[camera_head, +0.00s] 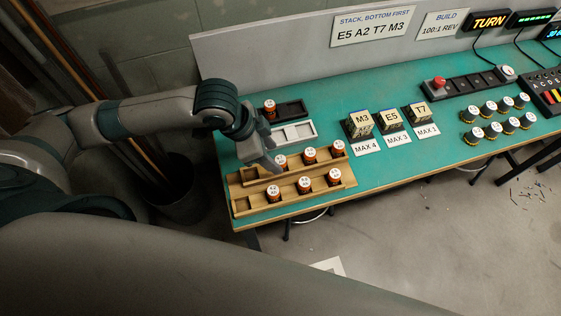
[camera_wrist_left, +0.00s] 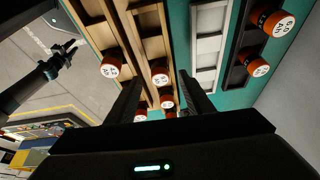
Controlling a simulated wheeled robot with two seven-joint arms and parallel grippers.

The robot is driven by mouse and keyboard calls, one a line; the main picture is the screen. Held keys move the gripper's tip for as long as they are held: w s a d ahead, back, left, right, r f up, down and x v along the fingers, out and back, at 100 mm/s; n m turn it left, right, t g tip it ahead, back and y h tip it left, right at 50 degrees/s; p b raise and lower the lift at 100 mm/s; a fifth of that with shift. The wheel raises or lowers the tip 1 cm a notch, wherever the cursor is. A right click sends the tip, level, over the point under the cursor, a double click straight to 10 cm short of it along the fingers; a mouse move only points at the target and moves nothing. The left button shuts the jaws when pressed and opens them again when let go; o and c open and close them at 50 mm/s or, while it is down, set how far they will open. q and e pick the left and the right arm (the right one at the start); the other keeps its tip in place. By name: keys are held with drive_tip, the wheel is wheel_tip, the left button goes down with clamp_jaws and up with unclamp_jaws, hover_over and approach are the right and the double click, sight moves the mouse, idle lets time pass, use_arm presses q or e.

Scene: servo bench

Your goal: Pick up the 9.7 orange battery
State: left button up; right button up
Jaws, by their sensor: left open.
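Several orange batteries with white round tops stand in a two-row wooden rack (camera_head: 290,198). The printed values are too small to read surely, so I cannot tell which battery is the 9.7 one. The front row holds batteries, one of them at the left (camera_head: 274,192); the back row holds others, one at the right (camera_head: 338,148). My left gripper (camera_head: 262,165) is over the left part of the back row. In the left wrist view its open fingers (camera_wrist_left: 160,82) frame several batteries, one of them near the middle (camera_wrist_left: 159,76). No battery is visibly held.
Behind the rack are a white tray (camera_head: 308,130) and a black tray (camera_head: 291,110) with an orange battery (camera_head: 269,107) in it. Labelled blocks (camera_head: 391,119) stand to the right, then several white-topped cells (camera_head: 473,135). Green bench shows between them.

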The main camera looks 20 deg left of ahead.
sight(279, 160)
use_arm(q)
drive_tip(key=shift+p+x, duration=0.5)
drive_tip(key=shift+x, duration=1.4)
drive_tip(key=shift+c, duration=0.2)
clamp_jaws()
drive_tip(key=shift+r, duration=0.2)
drive_tip(key=shift+r+b, duration=0.4)
drive_tip(key=shift+r, duration=0.25)
wheel_tip(279, 160, up, 3)
drive_tip(key=shift+d+f+b, duration=0.1)
drive_tip(key=shift+f+b, duration=0.1)
drive_tip(key=shift+b, duration=0.25)
drive_tip(key=s+d+r+b, duration=0.1)
drive_tip(key=s+d+r, duration=0.1)
drive_tip(key=d, duration=0.3)
drive_tip(key=s+d+r, duration=0.2)
drive_tip(key=d+r, duration=0.3)
drive_tip(key=shift+s+d+b, duration=0.3)
drive_tip(key=shift+s+b, duration=0.05)
drive_tip(key=shift+s, duration=0.05)
drive_tip(key=shift+f, duration=0.1)
